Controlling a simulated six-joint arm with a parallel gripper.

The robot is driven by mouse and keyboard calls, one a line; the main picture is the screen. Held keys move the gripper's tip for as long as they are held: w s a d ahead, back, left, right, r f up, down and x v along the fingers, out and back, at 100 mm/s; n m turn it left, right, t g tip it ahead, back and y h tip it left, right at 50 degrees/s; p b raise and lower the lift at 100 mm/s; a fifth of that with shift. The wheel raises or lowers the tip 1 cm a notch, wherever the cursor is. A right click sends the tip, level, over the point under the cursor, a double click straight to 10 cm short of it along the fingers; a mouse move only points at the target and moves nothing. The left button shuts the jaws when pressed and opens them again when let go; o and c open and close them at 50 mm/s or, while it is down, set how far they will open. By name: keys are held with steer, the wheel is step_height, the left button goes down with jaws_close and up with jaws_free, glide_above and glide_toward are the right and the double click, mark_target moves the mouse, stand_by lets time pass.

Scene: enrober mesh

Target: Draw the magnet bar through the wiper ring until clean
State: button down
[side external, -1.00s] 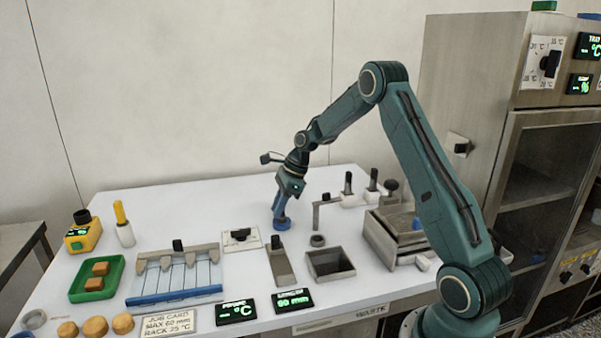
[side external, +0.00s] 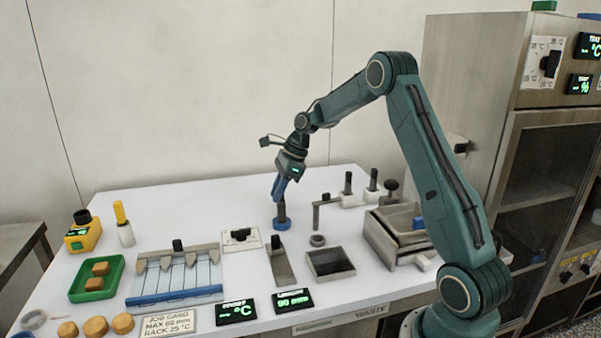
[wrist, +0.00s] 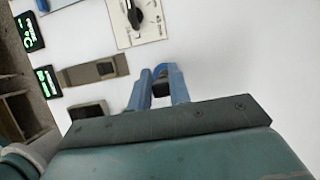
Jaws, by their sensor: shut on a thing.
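My gripper (side external: 279,190) is shut on the upper part of a dark upright bar (side external: 282,211), which I take to be the magnet bar. A small grey ring (side external: 317,240) lies to the right, near a bent post (side external: 316,214); I cannot tell which part is the wiper ring.
An open grey bin (side external: 330,264) stands front right of the bar. The table behind the bar is clear.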

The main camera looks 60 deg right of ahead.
steer(key=shift+r, duration=2.9)
